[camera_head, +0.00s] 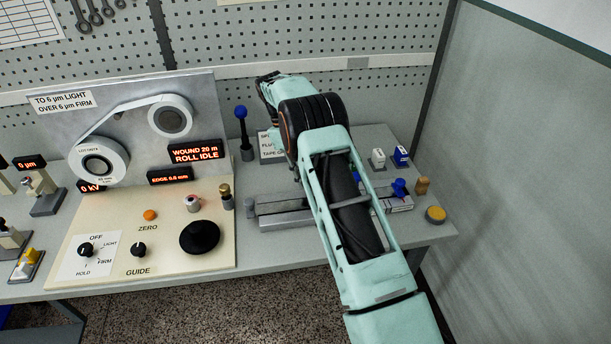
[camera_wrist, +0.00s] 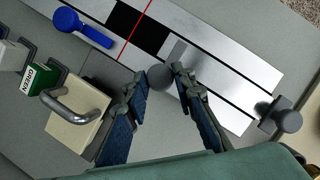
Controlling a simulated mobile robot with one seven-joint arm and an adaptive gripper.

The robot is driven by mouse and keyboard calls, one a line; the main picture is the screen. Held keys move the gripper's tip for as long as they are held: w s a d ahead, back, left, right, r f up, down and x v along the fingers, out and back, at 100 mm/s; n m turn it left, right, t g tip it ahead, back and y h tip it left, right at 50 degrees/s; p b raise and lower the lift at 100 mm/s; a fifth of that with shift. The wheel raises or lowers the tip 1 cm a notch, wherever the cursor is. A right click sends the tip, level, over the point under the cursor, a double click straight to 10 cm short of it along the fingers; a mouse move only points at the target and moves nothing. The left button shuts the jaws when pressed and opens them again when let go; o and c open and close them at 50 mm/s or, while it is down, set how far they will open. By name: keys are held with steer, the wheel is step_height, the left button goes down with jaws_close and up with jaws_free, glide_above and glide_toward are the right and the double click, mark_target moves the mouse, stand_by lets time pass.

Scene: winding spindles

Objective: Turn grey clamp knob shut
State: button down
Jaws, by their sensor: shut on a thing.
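In the wrist view a small round grey clamp knob (camera_wrist: 160,78) with a short flat bar sits at the edge of a metal splicing track (camera_wrist: 225,80). My gripper (camera_wrist: 157,76) has its two fingertips on either side of this knob and is shut on it. A second grey knob (camera_wrist: 286,119) stands at the track's right end, and a blue lever (camera_wrist: 82,27) lies across its left part. In the head view my arm hides the gripper and the held knob. The track (camera_head: 285,219) and the blue knob (camera_head: 399,187) show beside the arm.
In the wrist view a cream block with a metal handle (camera_wrist: 76,116) and a green-labelled block (camera_wrist: 39,78) stand left of the fingers. In the head view a control panel (camera_head: 115,215) with a black knob fills the left, and a grey wall (camera_head: 520,150) bounds the right.

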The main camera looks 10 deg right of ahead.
stand_by(0.5)
steer(key=c, duration=1.6)
jaws_free()
steer(key=shift+v, duration=3.75)
